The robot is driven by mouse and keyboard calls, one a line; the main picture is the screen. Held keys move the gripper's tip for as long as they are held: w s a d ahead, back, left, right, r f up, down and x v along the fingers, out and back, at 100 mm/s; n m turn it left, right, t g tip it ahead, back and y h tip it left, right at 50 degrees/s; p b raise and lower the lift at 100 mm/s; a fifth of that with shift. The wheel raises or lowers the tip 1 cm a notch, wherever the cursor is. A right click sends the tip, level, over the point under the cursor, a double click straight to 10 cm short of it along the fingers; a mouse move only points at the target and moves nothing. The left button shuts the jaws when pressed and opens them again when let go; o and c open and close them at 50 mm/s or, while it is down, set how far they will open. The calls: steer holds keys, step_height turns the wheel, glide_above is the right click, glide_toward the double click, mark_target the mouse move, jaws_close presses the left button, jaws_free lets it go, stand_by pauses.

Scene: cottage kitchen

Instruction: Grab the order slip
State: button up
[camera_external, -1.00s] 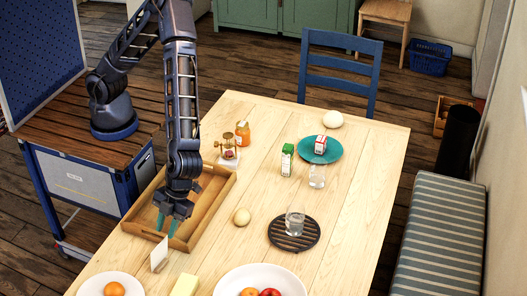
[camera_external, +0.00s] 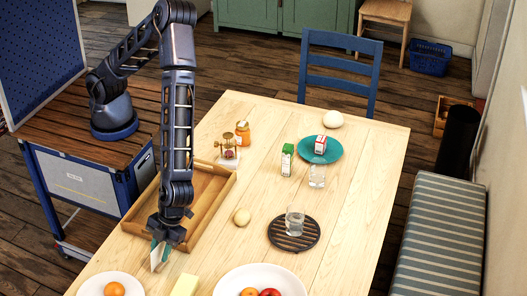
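The order slip (camera_external: 157,262) is a small white card standing upright on the table near its front left, just in front of the wooden tray (camera_external: 222,203). My gripper (camera_external: 160,254) points down right at the slip, with its greenish fingers beside or around the card's upper part. The fingers overlap the slip in this view, so I cannot tell whether they touch it or how far apart they are.
A plate with an orange fruit (camera_external: 114,289) lies left of the slip.

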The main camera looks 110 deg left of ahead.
jaws_close()
steer(key=shift+r, duration=0.1)
